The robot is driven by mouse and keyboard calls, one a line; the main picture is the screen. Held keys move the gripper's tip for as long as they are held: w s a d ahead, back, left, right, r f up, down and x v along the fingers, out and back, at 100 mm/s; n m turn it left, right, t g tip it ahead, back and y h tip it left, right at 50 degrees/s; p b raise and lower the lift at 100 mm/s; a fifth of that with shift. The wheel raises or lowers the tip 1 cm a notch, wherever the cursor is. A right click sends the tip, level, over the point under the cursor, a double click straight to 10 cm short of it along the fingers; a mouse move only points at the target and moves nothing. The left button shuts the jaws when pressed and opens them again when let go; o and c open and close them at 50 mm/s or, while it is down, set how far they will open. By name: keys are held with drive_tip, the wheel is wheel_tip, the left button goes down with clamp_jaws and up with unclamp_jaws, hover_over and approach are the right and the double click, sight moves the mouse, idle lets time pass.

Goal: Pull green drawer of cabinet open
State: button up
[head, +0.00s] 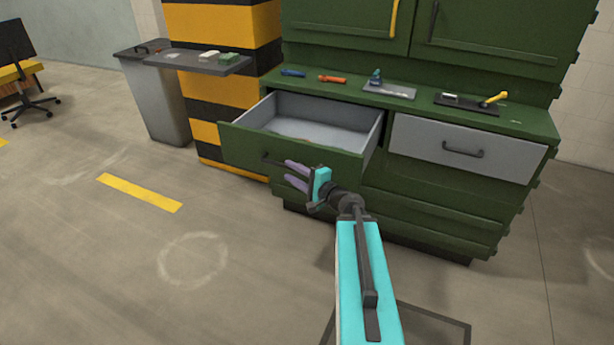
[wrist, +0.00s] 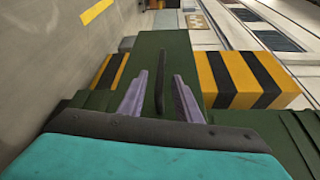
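The green drawer (head: 295,145) of the green cabinet (head: 440,205) is pulled out, and its grey, empty-looking inside (head: 305,117) shows. Its dark handle (head: 272,161) is on the front panel, just left of my gripper (head: 288,174). In the wrist view, the handle (wrist: 159,85) stands between the two purple fingers of my gripper (wrist: 160,90). The fingers are spread, with a gap on each side of the handle. I cannot tell how deep the handle sits between them.
A grey drawer (head: 467,147) to the right is shut. Tools lie on the cabinet's worktop, including an orange tool (head: 332,79) and a dark tray (head: 466,104). A black-and-yellow pillar (head: 222,75) and a grey bin (head: 158,100) stand left. The floor at front left is clear.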

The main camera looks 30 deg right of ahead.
drive_tip(key=shift+s+r+p, duration=0.25)
drive_tip(key=shift+s+p, duration=0.45)
drive_tip(key=shift+p, duration=1.7)
drive_tip(key=shift+s+d+r+p, duration=0.1)
drive_tip(key=shift+s+d+p, duration=0.1)
drive_tip(key=shift+s+p, duration=0.75)
drive_tip(key=shift+s+d+f+p, duration=0.1)
drive_tip(key=shift+s+d+p, duration=0.05)
drive_tip(key=shift+s+p, duration=0.8)
drive_tip(key=shift+s+d+r+p, duration=0.1)
drive_tip(key=shift+s+d+p, duration=0.1)
drive_tip(key=shift+s+p, duration=0.7)
drive_tip(key=shift+w, duration=0.1)
